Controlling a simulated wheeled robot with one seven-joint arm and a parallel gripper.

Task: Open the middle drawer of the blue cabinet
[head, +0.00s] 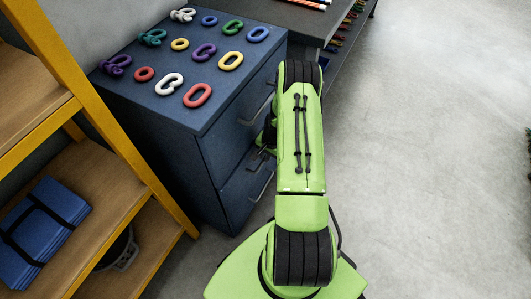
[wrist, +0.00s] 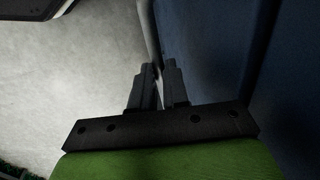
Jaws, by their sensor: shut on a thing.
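The blue cabinet (head: 188,160) stands left of my arm, with its drawer fronts facing right. An upper handle (head: 258,108) and a lower handle (head: 265,184) show on its front. My gripper (head: 268,135) is at the front between these two, at the height of the middle drawer, mostly hidden behind my green arm. In the wrist view the two dark fingers (wrist: 158,85) are close together on a thin grey bar, the middle drawer's handle (wrist: 150,32). The blue front (wrist: 205,50) is close on the right. I see no clear gap at the middle drawer.
Several coloured carabiner-like links and rings (head: 196,95) lie on the cabinet top. A yellow-framed wooden shelf (head: 120,135) with a folded blue bundle (head: 45,225) stands at the left. A dark bench (head: 305,22) is behind the cabinet. The grey floor (head: 430,150) at the right is clear.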

